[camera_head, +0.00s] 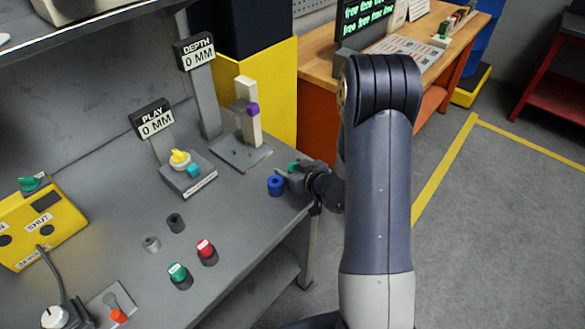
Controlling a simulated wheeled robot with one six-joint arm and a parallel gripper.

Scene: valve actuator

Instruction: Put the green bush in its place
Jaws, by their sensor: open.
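A small green piece, which looks like the green bush (293,166), shows at the right end of the grey bench, partly hidden by my gripper. My gripper (287,174) is open and low over the bench, right at the green bush. I cannot tell whether the bush is between the fingers or just behind them. A blue bush (275,186) stands on the bench just left of the gripper. A dark bush (176,222) and a grey bush (151,243) stand further left. No place marked for the green bush can be made out.
A PLAY gauge (154,122) with a yellow-knobbed block (187,175) and a DEPTH gauge (197,55) beside a post stand (248,118) rise behind. Green-topped (178,275) and red-topped (206,252) pieces stand in front. A yellow box (38,225) is at left.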

